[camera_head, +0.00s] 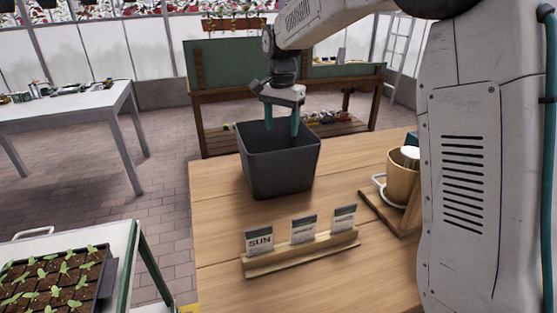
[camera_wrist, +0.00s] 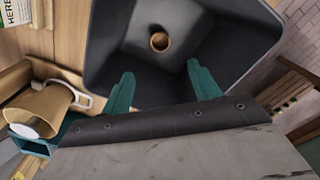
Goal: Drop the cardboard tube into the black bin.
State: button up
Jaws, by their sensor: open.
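The black bin (camera_head: 280,172) stands on the wooden table and looks like a dark grey square tub with an open top. In the wrist view the bin (camera_wrist: 107,42) fills the upper middle. The cardboard tube (camera_wrist: 159,41) shows as a small brown ring, end-on, down inside the bin, apart from my fingers. The bin walls hide the tube in the head view. My gripper (camera_head: 281,121) points down over the bin's mouth, its teal fingers spread. It is open and empty, also in the wrist view (camera_wrist: 161,75).
A wooden rack with seed cards (camera_head: 302,253) stands in front of the bin. A tan pot (camera_head: 402,181) sits right of it on a wooden stand. A white table (camera_head: 70,103) and a seedling tray (camera_head: 60,284) are at left. A bench (camera_head: 225,92) stands behind.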

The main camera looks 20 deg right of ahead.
notch_tip(320, 180, up, 8)
jog(key=shift+f, duration=0.15)
dwell(0.5)
jog(key=s+d+f+n, duration=0.1)
jog(key=s+f+n, duration=0.1)
jog(key=s, duration=1.1)
jog(key=s+d+f+n+t, duration=0.1)
jog(key=s+n, duration=0.3)
jog(key=s, duration=0.9)
jog(key=s+d+f+n, duration=0.1)
jog(key=s+f+n, duration=0.3)
jog(key=s, duration=0.9)
jog(key=shift+d, duration=0.15)
jog(key=shift+c, duration=0.2)
